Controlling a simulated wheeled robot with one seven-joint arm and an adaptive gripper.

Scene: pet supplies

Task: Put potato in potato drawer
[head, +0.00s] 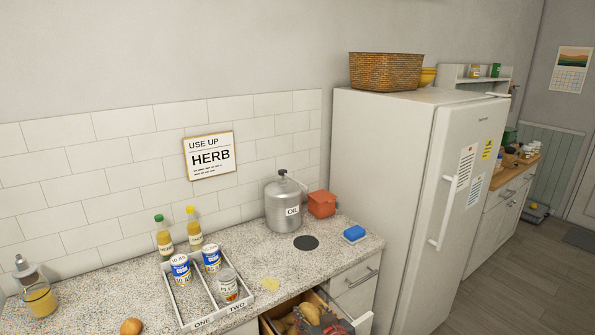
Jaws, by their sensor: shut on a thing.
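An open drawer (320,292) under the counter shows at the bottom edge, with several tan potatoes (281,324) inside. My gripper (314,316), red and dark grey, is low over this drawer and partly cut off by the frame. It is shut on what looks like a potato (307,313), mostly hidden by the fingers and close to the others. I cannot tell whether it touches them. A round orange-brown item (131,326), a potato or an onion, lies on the counter at the lower left.
A fridge (391,170) stands to the right.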

